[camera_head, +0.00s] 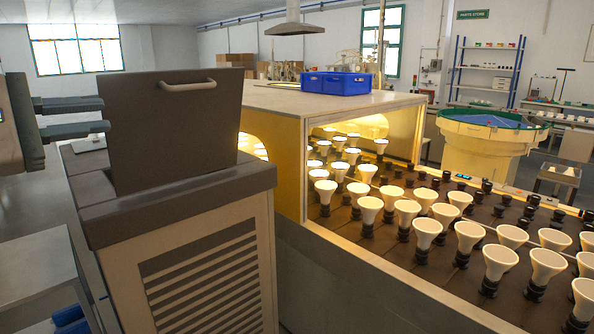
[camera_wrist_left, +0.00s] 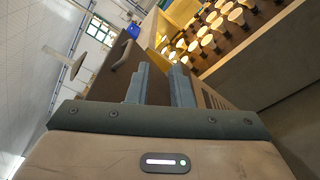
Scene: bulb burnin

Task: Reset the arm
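My left gripper (camera_head: 105,117) comes in from the left edge of the head view. Its two grey fingers stand apart, with nothing between them. They point right, towards a dark upright panel (camera_head: 170,130) with a pale handle (camera_head: 188,86); the fingertips are close to the panel's left edge. Whether they touch it cannot be told. In the left wrist view the gripper's fingers (camera_wrist_left: 160,85) are also apart and empty, and the handle (camera_wrist_left: 122,54) shows beyond them to the left. My right gripper is in neither view.
The panel stands on a louvred cabinet (camera_head: 205,270). Right of it, a lit oven tunnel (camera_head: 285,150) covers a conveyor with many bulbs (camera_head: 428,230). A blue crate (camera_head: 336,83) sits on the tunnel's top. A grey table (camera_head: 35,270) is at lower left.

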